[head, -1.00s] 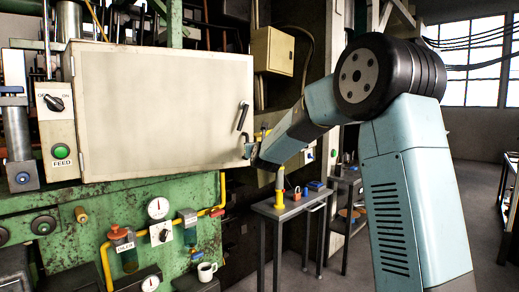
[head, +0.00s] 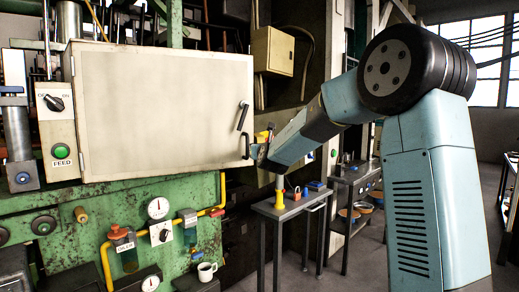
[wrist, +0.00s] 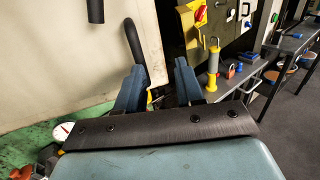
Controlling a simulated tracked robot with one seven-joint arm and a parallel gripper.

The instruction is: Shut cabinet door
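The cream cabinet door (head: 165,112) fills the left middle of the head view and looks flat against its box; I cannot tell whether a small gap is left. A black bar handle (head: 247,146) is at its lower right edge, below a slanted black latch (head: 242,117). My gripper (head: 256,153) is just to the right of the bar handle. In the wrist view, the two blue fingers of my gripper (wrist: 159,68) stand apart with nothing gripped. The handle (wrist: 135,42) rises behind the left finger, which hides its lower end.
A green machine body (head: 75,210) with a yellow pipe (head: 224,190) lies below the door. A narrow grey table (head: 285,208) with a padlock (head: 297,193) stands to the right. The floor at right is partly clear.

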